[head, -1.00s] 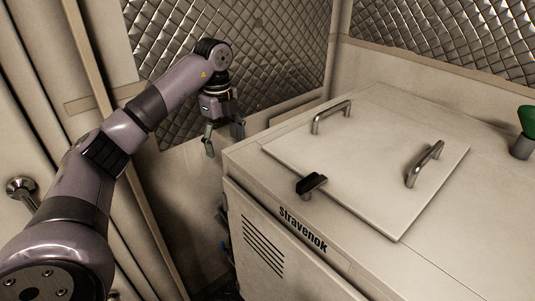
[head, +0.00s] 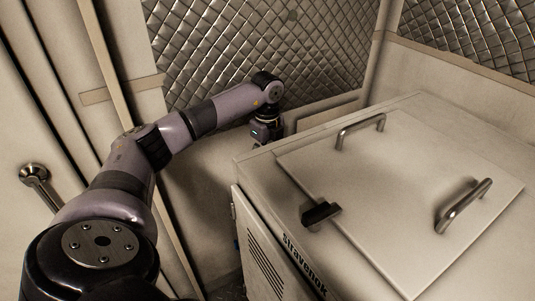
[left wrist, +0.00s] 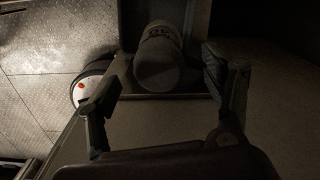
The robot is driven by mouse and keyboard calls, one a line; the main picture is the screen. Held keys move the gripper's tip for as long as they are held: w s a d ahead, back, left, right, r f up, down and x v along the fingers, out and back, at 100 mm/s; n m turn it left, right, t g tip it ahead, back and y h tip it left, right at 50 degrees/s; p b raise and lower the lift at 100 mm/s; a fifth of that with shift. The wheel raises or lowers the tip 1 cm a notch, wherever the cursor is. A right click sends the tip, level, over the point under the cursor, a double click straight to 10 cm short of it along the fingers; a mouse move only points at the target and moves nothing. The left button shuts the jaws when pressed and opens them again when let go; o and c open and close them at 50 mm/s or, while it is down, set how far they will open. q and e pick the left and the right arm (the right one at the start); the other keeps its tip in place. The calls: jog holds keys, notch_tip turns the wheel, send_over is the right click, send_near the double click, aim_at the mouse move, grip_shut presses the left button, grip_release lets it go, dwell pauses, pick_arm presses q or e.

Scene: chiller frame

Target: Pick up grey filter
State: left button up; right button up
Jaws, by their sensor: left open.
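My left gripper (head: 266,143) reaches down behind the far left side of the cabinet in the head view, and its fingers are hidden there. In the left wrist view the gripper (left wrist: 165,68) is open, with one finger on each side of the picture. A dark grey cylinder, which looks like the grey filter (left wrist: 158,68), shows between and beyond the fingertips, with a paler marked band at its upper part. The view is dim, and I cannot tell how far the fingers are from it. My right gripper is not in view.
The white cabinet (head: 262,185) has a lid (head: 400,190) with two metal handles and a black latch (head: 321,215). A white round thing with a red spot (left wrist: 88,88) lies left of the cylinder, over a metal plate floor (left wrist: 40,90). A quilted wall (head: 250,50) stands behind.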

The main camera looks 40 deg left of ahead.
pick_arm(q)
jog(key=shift+f, duration=0.6)
notch_tip(320, 180, down, 4)
jog(key=shift+s+d+f+p, duration=0.1)
jog(key=shift+f+p, duration=0.1)
jog(key=shift+p, duration=0.4)
jog(key=shift+f, duration=0.4)
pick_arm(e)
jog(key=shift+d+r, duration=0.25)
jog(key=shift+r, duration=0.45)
pick_arm(q)
jog(key=shift+r, duration=0.1)
jog(key=c, duration=1.6)
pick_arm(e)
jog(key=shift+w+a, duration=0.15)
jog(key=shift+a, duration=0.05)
